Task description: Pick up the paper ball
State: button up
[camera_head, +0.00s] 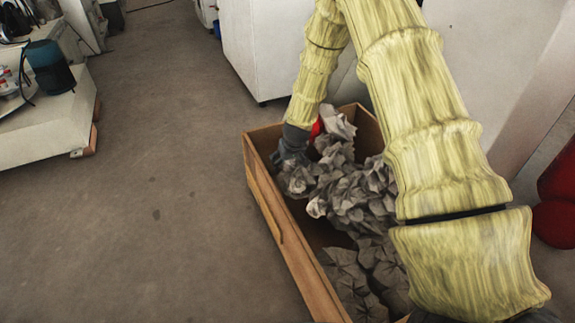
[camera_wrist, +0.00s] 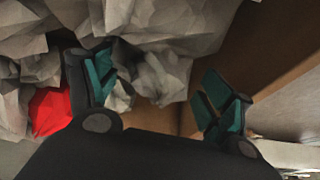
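Crumpled grey paper balls (camera_head: 352,190) lie heaped in a wooden box; I cannot tell which one the task means. My gripper (camera_head: 292,160) is down inside the box near its left wall, at the heap's left side. In the wrist view my gripper (camera_wrist: 158,92) has its two teal-padded fingers spread apart. A crumpled paper ball (camera_wrist: 160,72) shows between and beyond the fingers, nearer the left one. Paper reaches up close to the left finger; whether it touches is unclear. The right finger has brown box surface behind it.
The wooden box (camera_head: 283,243) has raised walls around the paper. A red object (camera_wrist: 50,110) lies among the paper, left of the fingers. A white cabinet (camera_head: 255,50) stands behind the box. Bare floor (camera_head: 150,220) is free on the left. A red object (camera_head: 556,200) stands far right.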

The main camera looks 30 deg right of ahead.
jog(key=c, duration=0.6)
